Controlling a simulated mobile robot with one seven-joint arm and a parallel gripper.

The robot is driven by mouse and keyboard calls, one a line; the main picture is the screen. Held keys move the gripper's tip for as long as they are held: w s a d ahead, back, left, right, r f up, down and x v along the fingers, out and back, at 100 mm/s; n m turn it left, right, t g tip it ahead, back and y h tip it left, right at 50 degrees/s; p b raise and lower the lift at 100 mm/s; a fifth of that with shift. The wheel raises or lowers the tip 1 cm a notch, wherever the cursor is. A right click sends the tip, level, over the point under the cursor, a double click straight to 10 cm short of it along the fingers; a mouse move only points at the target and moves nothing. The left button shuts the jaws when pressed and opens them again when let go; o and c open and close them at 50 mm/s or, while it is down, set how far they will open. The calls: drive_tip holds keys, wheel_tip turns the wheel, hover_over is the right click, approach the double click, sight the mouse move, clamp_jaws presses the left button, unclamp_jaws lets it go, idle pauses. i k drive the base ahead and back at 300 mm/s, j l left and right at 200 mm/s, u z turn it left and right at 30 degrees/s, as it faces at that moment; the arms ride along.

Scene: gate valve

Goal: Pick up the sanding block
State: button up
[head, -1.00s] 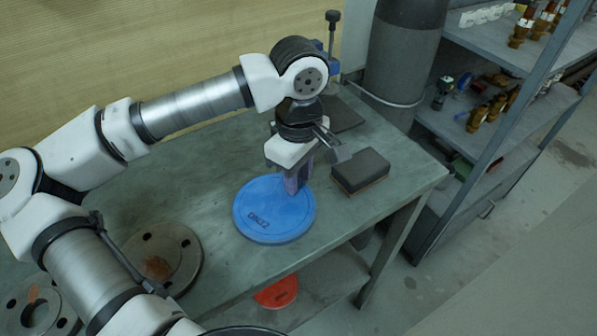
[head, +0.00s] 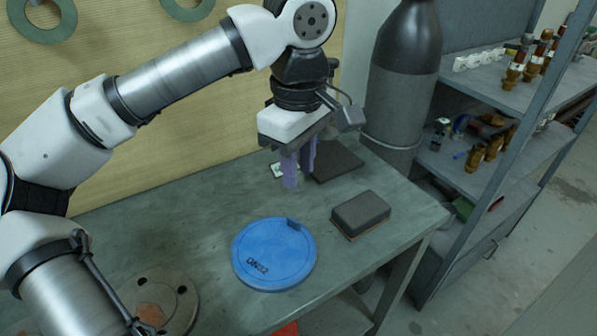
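The sanding block (head: 361,212), a dark grey block with a thin tan layer at its base, lies on the workbench to the right of the blue disc. My gripper (head: 297,180) points down above the bench, left of and higher than the block, apart from it. Its two purple fingers show close beside each other, seen at an angle, and I see nothing held between them. How wide the fingers stand apart is hard to tell.
A blue disc marked DN32 (head: 273,256) lies on the workbench (head: 210,222). A dark flat pad (head: 335,163) lies behind my gripper. A metal flange (head: 158,300) is at front left. A grey cylinder (head: 402,80) and a shelf rack (head: 480,165) stand at right.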

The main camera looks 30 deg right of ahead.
sight(356, 216)
drive_tip(key=k, duration=1)
